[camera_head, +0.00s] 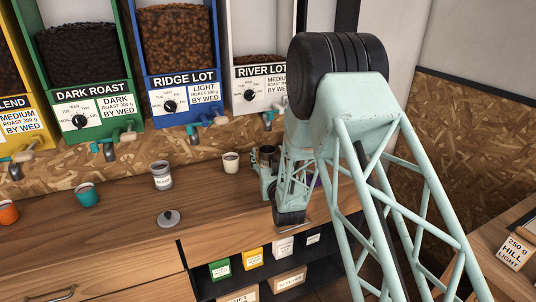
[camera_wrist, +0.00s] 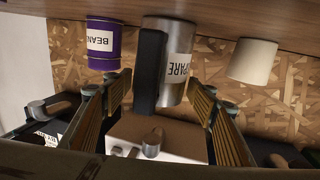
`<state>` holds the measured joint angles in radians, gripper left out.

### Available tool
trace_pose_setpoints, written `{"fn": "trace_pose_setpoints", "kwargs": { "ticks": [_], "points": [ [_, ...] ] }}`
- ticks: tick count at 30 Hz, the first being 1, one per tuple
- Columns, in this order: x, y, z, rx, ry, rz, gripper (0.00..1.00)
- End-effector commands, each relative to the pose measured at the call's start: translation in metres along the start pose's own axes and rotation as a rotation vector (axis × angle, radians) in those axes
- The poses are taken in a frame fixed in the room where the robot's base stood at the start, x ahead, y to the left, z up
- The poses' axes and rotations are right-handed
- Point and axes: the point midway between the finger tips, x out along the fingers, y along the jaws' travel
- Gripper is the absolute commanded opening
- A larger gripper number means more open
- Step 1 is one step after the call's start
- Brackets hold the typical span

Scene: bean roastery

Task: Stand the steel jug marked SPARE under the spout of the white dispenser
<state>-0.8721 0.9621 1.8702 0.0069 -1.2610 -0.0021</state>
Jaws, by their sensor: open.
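The steel jug marked SPARE (camera_wrist: 176,90) stands on the counter, upside down in the wrist view, its dark handle (camera_wrist: 150,75) towards me. In the head view, it is mostly hidden by my arm. My gripper (camera_wrist: 160,82) is open, with its fingers to either side of the jug's handle; I cannot tell how far they reach around the body. The white dispenser (camera_head: 262,90), labelled RIVER LOT, hangs on the back wall, with its spout (camera_head: 268,121) above the counter.
A purple BEAN can (camera_wrist: 104,42) and a cream cup (camera_wrist: 252,61) flank the jug in the wrist view.

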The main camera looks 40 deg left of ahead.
Motion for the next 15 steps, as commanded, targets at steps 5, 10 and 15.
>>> {"fn": "trace_pose_setpoints", "kwargs": {
  "ticks": [5, 10, 15],
  "points": [
    [0.0, 0.0, -0.001, 0.0, 0.0, 0.0, 0.53],
    [-0.001, 0.0, -0.004, 0.0, 0.0, 0.0, 0.53],
    [-0.019, 0.0, -0.003, 0.0, -0.001, 0.0, 0.53]
  ]
}}
